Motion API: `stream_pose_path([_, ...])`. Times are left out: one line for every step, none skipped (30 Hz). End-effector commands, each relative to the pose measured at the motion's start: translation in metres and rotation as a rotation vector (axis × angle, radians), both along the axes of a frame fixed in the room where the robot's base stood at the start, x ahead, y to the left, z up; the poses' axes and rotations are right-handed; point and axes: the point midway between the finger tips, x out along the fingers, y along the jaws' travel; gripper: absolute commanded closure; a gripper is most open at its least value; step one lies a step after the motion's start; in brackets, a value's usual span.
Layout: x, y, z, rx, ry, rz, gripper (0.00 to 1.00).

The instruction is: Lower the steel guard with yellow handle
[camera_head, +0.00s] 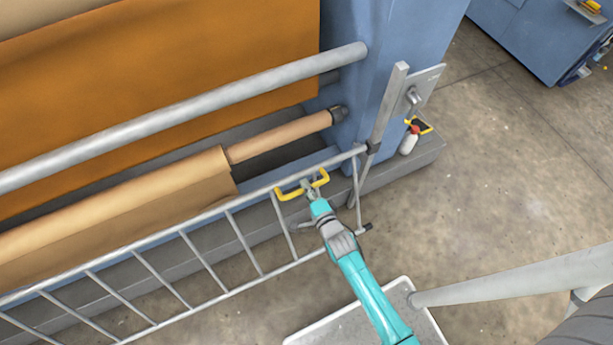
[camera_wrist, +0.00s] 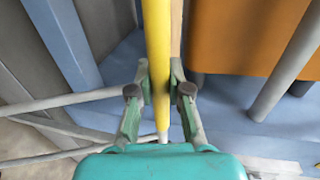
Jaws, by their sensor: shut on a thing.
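The steel guard (camera_head: 208,216) is a grey barred rail that runs across the front of the press, from the lower left to the post at the right. Its yellow handle (camera_head: 289,194) sits on the top bar near the right end. My gripper (camera_head: 309,187) is at the handle, with its fingers shut on it. In the wrist view the yellow handle (camera_wrist: 157,60) passes between the two fingers (camera_wrist: 159,85). The fingers cover part of the handle in the head view.
The blue press frame (camera_head: 385,45) stands behind the guard's right end, with an upright grey post (camera_head: 389,105) beside it. A white and red bottle (camera_head: 409,141) stands on the grey ledge. A tan roll (camera_head: 120,210) lies behind the guard. Concrete floor (camera_head: 500,150) is open at the right.

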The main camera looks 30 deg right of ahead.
Motion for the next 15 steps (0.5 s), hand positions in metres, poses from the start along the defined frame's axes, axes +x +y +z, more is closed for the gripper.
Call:
stream_pose_path([0.001, 0.0, -0.013, 0.001, 0.002, 0.002, 1.0])
stream_pose_path([0.002, 0.0, -0.019, 0.002, 0.001, 0.003, 1.0])
stream_pose_path([0.002, 0.0, -0.029, 0.002, 0.001, 0.003, 1.0])
stream_pose_path([0.002, 0.0, -0.036, 0.001, 0.001, 0.002, 1.0])
stream_pose_path([0.002, 0.0, -0.043, 0.002, 0.001, 0.002, 1.0])
stream_pose_path([0.002, 0.0, -0.051, 0.001, 0.001, 0.002, 1.0])
stream_pose_path([0.002, 0.0, -0.058, 0.001, 0.0, 0.002, 1.0])
stream_pose_path([0.002, 0.0, -0.065, 0.001, 0.001, 0.002, 1.0])
stream_pose_path([0.002, 0.0, -0.073, 0.0, 0.001, 0.002, 1.0])
stream_pose_path([0.002, 0.0, -0.079, 0.0, 0.0, 0.002, 1.0])
stream_pose_path([0.002, 0.0, -0.085, 0.0, 0.0, 0.002, 1.0])
stream_pose_path([0.002, 0.0, -0.093, 0.0, 0.0, 0.002, 1.0])
stream_pose_path([0.003, 0.0, -0.099, 0.0, -0.001, 0.002, 1.0])
stream_pose_path([0.003, 0.0, -0.104, 0.001, -0.001, 0.001, 1.0])
stream_pose_path([0.003, 0.0, -0.112, 0.001, -0.001, 0.001, 1.0])
